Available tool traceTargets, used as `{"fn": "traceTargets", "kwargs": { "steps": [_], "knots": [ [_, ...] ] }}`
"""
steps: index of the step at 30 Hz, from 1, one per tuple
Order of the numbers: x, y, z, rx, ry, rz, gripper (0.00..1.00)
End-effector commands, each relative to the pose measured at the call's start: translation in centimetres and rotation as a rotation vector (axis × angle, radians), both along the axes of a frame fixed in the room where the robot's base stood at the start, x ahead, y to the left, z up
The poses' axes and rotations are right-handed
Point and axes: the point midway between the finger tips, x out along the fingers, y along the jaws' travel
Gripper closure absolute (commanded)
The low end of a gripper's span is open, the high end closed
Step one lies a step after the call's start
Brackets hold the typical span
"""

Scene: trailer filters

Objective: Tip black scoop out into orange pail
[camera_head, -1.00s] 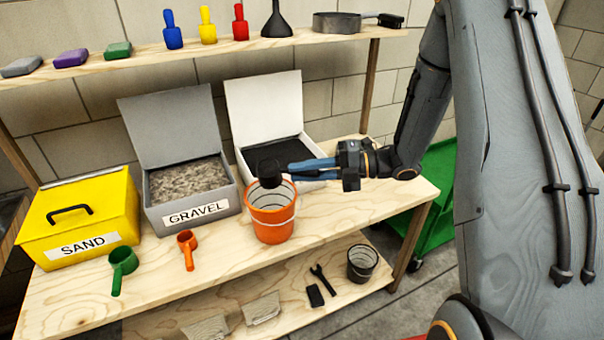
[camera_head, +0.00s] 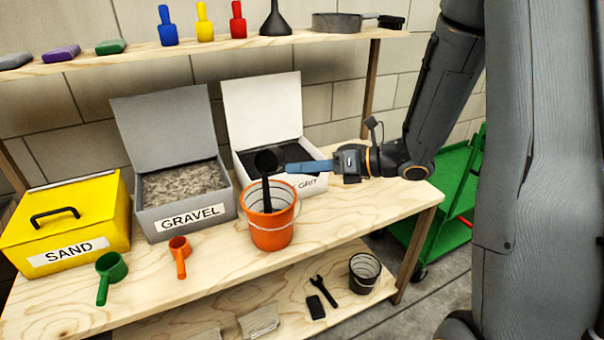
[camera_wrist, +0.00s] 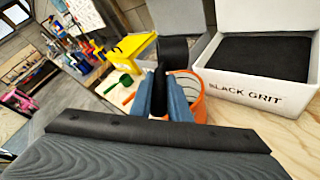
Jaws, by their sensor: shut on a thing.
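My gripper (camera_head: 290,168) is shut on the handle of the black scoop (camera_head: 266,161), and its blue fingers also show in the wrist view (camera_wrist: 162,98). The scoop's cup (camera_wrist: 173,50) is tilted over the orange pail (camera_head: 271,229), just above its rim. A narrow black streak (camera_head: 265,195) runs from the cup down into the pail and looks like grit pouring. The pail stands upright on the bench and is partly hidden behind my fingers in the wrist view (camera_wrist: 198,108). Its bottom is hidden.
The open white black grit box (camera_wrist: 255,91) stands behind the pail. The open gravel box (camera_head: 190,222) and shut yellow sand box (camera_head: 75,235) are to the left. A green scoop (camera_head: 110,270) and an orange scoop (camera_head: 179,255) lie in front. The bench right of the pail is clear.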

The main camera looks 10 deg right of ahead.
Motion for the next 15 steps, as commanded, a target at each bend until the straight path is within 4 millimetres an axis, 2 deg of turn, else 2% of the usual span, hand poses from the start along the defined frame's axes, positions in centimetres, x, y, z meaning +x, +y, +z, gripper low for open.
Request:
{"fn": "traceTargets", "kwargs": {
  "steps": [15],
  "knots": [
    [-0.29,0.19,0.19,-0.087,-0.175,0.0,1.0]
  ]
}}
